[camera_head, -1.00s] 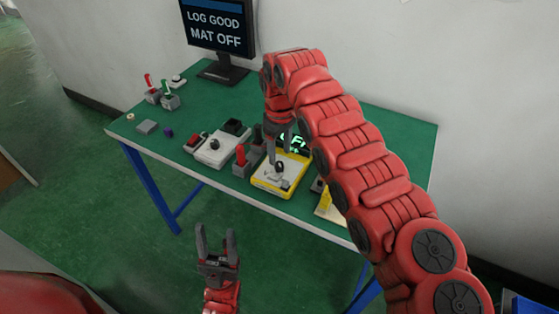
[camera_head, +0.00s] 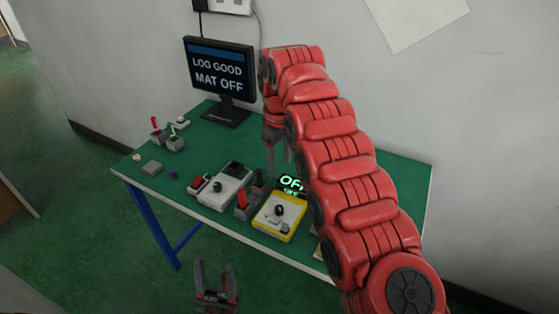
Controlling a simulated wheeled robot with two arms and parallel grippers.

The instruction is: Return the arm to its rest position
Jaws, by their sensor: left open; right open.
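My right arm (camera_head: 340,155) reaches in from the lower right, bent over the green table. Its gripper (camera_head: 279,163) points down, open and empty, above the table behind the yellow-edged box (camera_head: 279,217) with a dark knob. It appears apart from the box. Part of the gripper is hidden behind the arm links. My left gripper (camera_head: 214,270) is open and empty, low in front of the table's near edge, with its fingers pointing up. A glowing green "OFF" readout (camera_head: 292,183) shows behind the yellow-edged box, partly covered by the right arm.
The green table (camera_head: 155,185) holds a monitor (camera_head: 222,70) reading "LOG GOOD, MAT OFF". A white box with a dark knob (camera_head: 223,186), a red lever fixture (camera_head: 243,202) and a small lever pair (camera_head: 168,137) stand along it. The wall is behind; floor is clear at left.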

